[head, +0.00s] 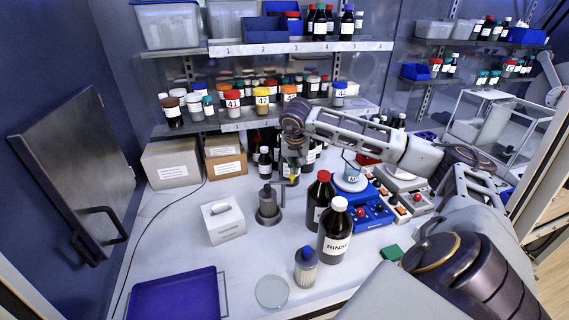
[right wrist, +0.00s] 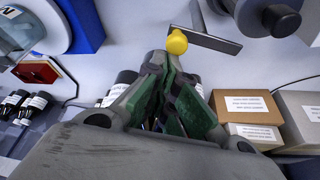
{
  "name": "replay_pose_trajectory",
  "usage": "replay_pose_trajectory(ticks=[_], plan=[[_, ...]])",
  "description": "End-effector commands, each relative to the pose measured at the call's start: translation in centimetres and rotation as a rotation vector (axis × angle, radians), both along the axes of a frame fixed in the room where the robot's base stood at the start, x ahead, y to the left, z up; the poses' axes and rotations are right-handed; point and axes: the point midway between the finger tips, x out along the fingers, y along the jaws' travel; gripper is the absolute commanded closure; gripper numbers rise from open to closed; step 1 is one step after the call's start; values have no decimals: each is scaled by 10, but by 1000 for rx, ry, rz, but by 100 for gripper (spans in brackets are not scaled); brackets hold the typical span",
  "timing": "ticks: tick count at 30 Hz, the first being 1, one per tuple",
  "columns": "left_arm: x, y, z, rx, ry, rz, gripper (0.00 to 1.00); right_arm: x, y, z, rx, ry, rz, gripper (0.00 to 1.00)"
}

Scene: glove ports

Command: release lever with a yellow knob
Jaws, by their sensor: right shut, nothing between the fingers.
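The yellow knob (head: 292,179) shows just below my right gripper (head: 293,163) in the head view. A grey metal post on a round base (head: 268,207) stands beside it on the bench. In the right wrist view the yellow knob (right wrist: 177,42) sits at the end of a flat grey lever (right wrist: 212,40), just beyond the fingertips. My right gripper (right wrist: 165,65) is shut with nothing between its green-padded fingers. Whether the fingertips touch the knob I cannot tell. My left gripper is not in view.
Dark bottles, one with a red cap (head: 319,199) and one with a white cap (head: 335,232), stand right of the post. A white tissue box (head: 223,221) is on its left. Cardboard boxes (head: 171,163) and shelves of jars are behind. A blue tray (head: 174,297) lies front left.

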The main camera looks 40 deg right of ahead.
Motion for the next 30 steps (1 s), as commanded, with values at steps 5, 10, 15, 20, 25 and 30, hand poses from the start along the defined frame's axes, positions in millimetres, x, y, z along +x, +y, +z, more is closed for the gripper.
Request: replay_pose_trajectory(ticks=[5,10,15,20,25,30], plan=[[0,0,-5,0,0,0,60,-5,1,-1,-2,0,-7,100],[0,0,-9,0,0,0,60,-10,2,-2,-1,1,-6,100],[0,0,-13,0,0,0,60,-14,4,-2,-2,2,-5,100],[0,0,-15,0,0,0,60,-16,5,-1,0,2,-5,100],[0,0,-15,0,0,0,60,-17,6,-1,0,2,-5,100],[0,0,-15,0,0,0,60,-17,6,-1,0,2,-5,100]])
